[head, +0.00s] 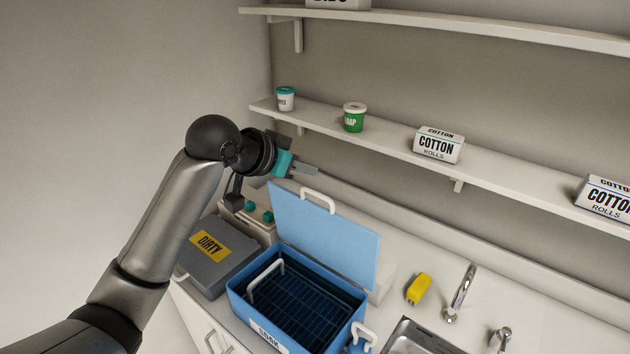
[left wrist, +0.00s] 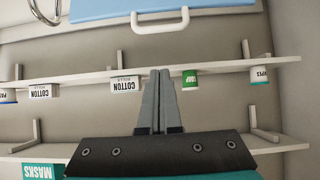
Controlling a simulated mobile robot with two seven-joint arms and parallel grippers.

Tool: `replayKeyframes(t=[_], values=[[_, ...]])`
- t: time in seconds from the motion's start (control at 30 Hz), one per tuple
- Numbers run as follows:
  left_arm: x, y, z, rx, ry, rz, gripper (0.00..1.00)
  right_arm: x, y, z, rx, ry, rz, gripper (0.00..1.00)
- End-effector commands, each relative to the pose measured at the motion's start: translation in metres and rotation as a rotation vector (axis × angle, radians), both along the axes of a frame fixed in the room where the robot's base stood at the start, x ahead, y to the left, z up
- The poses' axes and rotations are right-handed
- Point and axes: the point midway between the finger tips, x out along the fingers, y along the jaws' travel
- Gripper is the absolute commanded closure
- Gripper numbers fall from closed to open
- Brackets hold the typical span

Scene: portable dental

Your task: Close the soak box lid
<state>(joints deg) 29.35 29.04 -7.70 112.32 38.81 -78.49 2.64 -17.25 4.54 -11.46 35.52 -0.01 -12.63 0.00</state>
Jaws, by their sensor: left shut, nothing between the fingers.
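The blue soak box (head: 250,312) stands on the counter with a dark rack and a white handle inside. Its light blue lid (head: 325,235) is open, tilted up at the back, with a white handle (head: 318,200) on its top edge. In the left wrist view the lid (left wrist: 150,8) and its white handle (left wrist: 160,22) show at the top of the picture. My left gripper (head: 312,171) is above and behind the lid's top edge, apart from it. Its fingers (left wrist: 159,80) are together and empty. My right gripper is not in view.
A grey box marked DIRTY (head: 208,250) stands left of the soak box. A yellow object (head: 419,288), a tap (head: 460,295) and a sink (head: 410,338) are to the right. A shelf (head: 385,146) with tubs and cotton boxes runs along the wall near my gripper.

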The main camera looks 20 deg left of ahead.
Motion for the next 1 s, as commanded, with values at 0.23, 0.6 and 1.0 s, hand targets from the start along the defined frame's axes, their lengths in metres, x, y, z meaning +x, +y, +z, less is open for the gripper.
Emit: replayKeyframes(t=[0.23, 0.6, 1.0], values=[[0.022, -0.009, -0.017, -0.003, 0.003, 0.001, 1.00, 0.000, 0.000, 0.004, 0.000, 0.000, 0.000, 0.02], [0.063, -0.024, -0.048, -0.002, 0.003, 0.001, 1.00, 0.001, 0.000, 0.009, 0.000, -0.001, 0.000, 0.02], [0.048, -0.018, -0.065, 0.001, 0.002, 0.001, 1.00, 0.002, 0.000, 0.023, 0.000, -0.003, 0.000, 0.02]])
